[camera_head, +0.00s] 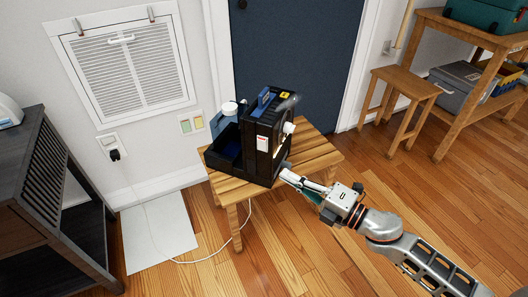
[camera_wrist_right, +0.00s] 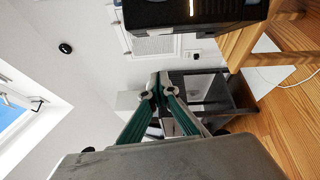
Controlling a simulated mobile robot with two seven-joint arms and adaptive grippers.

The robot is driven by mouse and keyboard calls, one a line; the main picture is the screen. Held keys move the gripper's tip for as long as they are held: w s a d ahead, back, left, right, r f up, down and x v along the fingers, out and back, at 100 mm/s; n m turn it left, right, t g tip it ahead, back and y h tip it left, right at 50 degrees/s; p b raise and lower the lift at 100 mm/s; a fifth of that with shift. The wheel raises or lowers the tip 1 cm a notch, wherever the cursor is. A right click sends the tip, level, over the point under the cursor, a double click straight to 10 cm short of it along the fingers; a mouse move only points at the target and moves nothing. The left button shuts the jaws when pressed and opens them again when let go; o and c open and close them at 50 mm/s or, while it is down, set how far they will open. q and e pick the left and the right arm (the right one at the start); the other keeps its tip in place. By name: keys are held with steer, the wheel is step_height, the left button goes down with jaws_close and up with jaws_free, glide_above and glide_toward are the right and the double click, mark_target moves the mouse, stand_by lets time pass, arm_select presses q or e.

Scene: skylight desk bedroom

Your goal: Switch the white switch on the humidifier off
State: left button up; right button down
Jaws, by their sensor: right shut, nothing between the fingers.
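The black humidifier (camera_head: 258,140) stands on a small wooden table (camera_head: 318,152), with an open black tank part on its left side. A white round knob (camera_head: 289,127) sticks out of its right face. A small white and red patch (camera_head: 262,144) is on its front; I cannot tell whether this is the switch or a label. My right gripper (camera_head: 287,174) is shut and empty, low by the humidifier's right front edge; contact is unclear. In the right wrist view the closed fingertips (camera_wrist_right: 160,86) are apart from the dark humidifier body (camera_wrist_right: 190,12). My left gripper is out of view.
A white cord runs from the wall outlet (camera_head: 112,147) across the floor towards the table. A dark shelf (camera_head: 50,200) stands at the left. A wooden stool (camera_head: 405,88) and workbench are at the right. The floor in front is open.

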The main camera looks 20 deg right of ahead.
mark_target(265, 150)
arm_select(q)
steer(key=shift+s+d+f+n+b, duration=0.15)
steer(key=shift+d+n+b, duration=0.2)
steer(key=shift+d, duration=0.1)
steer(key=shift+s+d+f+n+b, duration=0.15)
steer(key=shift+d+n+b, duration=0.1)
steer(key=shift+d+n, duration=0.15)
arm_select(e)
steer(key=shift+w+a+r, duration=0.1)
steer(key=shift+w+a, duration=0.2)
steer(key=shift+w, duration=1.6)
steer(key=shift+w+a+r, duration=0.15)
steer(key=shift+w+a, duration=0.15)
steer(key=shift+w, duration=1.6)
steer(key=shift+w+a+r, duration=0.1)
steer(key=shift+w+a, duration=0.2)
steer(key=shift+w, duration=1.6)
